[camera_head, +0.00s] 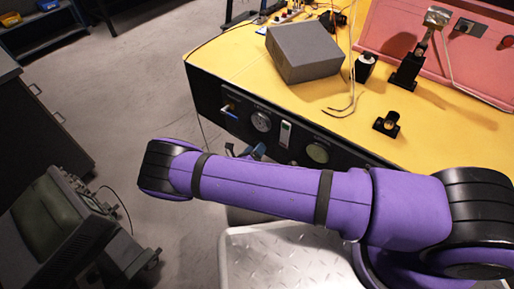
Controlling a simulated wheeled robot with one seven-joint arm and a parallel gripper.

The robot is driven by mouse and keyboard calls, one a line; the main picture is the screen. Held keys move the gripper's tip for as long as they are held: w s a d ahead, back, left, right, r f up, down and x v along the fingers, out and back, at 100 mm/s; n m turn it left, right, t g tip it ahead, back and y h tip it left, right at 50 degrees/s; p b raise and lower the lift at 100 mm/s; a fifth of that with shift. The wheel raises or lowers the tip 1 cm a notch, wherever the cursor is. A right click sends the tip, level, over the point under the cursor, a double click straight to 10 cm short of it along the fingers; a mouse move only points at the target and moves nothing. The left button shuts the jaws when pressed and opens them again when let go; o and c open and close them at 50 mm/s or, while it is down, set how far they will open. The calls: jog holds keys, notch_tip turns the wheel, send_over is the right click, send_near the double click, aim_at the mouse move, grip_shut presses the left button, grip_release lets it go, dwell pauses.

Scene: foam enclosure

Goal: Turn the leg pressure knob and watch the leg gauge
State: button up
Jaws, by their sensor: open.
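The black front panel (272,136) of the yellow-topped bench carries two round dials, a grey-white one (261,121) and a greenish one (317,153). A narrow white meter (286,133) sits between them. The labels are too small to read, so I cannot tell which dial is the leg gauge. No leg pressure knob can be made out clearly. My gripper (245,152) shows partly above my purple arm, just in front of the panel below the left dial. Its fingertips look apart and empty. The rest of it is hidden behind the arm.
A grey box (304,52) and black fixtures (387,124) stand on the yellow bench top (225,62). A pink foam wall (395,28) is behind. A green-grey machine (55,225) stands at lower left. Grey floor (130,90) is open left of the bench.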

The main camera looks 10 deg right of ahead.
jog(key=shift+w+d, duration=0.45)
jog(key=shift+w, duration=0.1)
jog(key=c, duration=0.9)
jog(key=shift+m, duration=0.4)
jog(key=m+h, duration=0.1)
jog(key=m, duration=1.4)
jog(key=m+g+h, duration=0.1)
jog(key=m, duration=0.7)
jog(key=shift+a+f+h, duration=0.1)
jog(key=shift+f+h, duration=0.05)
jog(key=shift+h, duration=0.15)
jog(key=shift+m, duration=0.4)
